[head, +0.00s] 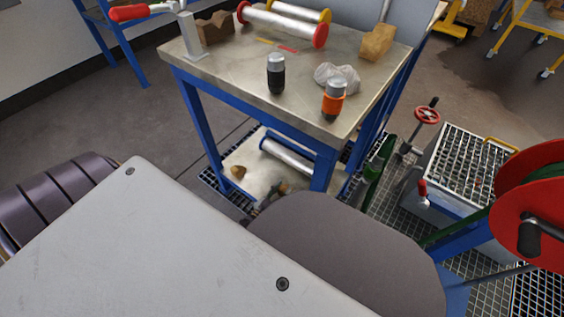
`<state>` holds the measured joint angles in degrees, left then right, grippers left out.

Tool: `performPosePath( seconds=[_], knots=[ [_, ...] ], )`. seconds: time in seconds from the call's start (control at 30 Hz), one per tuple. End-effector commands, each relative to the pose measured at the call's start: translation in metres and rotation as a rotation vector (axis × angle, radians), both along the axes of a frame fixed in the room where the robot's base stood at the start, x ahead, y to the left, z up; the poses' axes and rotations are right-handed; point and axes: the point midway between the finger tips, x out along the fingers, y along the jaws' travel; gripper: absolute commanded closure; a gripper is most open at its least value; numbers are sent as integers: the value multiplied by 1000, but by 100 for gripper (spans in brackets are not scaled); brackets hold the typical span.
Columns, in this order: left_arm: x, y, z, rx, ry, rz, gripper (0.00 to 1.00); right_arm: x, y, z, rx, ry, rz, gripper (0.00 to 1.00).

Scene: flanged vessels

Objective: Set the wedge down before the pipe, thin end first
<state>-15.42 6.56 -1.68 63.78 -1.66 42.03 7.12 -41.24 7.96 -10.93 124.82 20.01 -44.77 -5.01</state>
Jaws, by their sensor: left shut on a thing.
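The silver pipe (285,22) with red and yellow end flanges lies at the back of the steel-topped table (220,75). A short yellow strip and a red strip mark the tabletop in front of it. My left gripper (274,190) is small and dark, low in front of the table, below the tabletop and well apart from the pipe. My own arm partly hides it. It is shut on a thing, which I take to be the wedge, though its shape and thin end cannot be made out. My right gripper is not in view.
A black bottle (276,75), an orange-banded bottle (333,102) and a white rag (338,77) stand near the front. Wooden blocks sit left (215,29) and right (378,42). A tan piece (238,172) shows over the lower shelf. A red reel (535,195) is at right.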

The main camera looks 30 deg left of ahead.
Motion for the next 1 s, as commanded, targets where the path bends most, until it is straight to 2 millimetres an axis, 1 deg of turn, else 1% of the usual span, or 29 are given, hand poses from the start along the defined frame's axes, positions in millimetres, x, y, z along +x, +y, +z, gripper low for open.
performPosePath(
  seconds=[0.07, 0.1, 0.27, 0.73, 0.87, 1.0],
  knots=[
    [0, 0, -2, 0, 0, 0, 89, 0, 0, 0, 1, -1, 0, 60],
    [0, 0, -2, 0, 0, 0, 64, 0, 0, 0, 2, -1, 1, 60],
    [0, 0, -2, 0, 0, 0, 44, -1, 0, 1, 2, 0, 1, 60],
    [0, 0, 1, 0, 0, 0, 44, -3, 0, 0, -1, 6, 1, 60],
    [-9, 1, 1, 0, 2, 0, 44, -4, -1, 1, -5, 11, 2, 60],
    [-25, 2, 2, 0, 3, 0, 44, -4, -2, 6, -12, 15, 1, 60]
  ],
)
